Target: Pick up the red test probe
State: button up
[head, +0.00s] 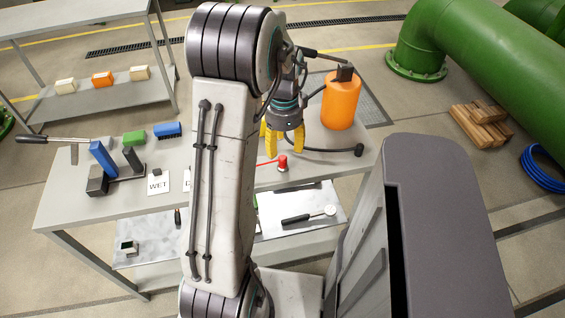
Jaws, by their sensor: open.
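A red, knob-like piece (283,161) with a pale base stands on the upper grey table top (330,160), and a thin red rod (267,163) extends to its left. I take these to be the red test probe, but I cannot tell whether they are one piece. The rod's left end runs close to my arm, which may hide some of it. My gripper (283,143) has yellow fingers pointing down. It is open and empty, just above and behind the red piece in the picture, apart from it.
An orange cylinder (341,103) with a black top and hose stands right of my gripper. Blue, green and black items, including a blue upright block (103,159), and a "WET" card (158,183) lie left of my arm. A lower shelf holds a round-headed tool (310,215).

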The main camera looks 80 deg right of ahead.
aim_at(283, 157)
jog(key=shift+w+d+f, duration=0.1)
jog(key=shift+d+f, duration=0.1)
jog(key=shift+f, duration=1.6)
jog(key=shift+w+d+f, duration=0.1)
jog(key=shift+d+f, duration=0.05)
jog(key=shift+f, duration=1.65)
jog(key=shift+c, duration=0.3)
grip_shut()
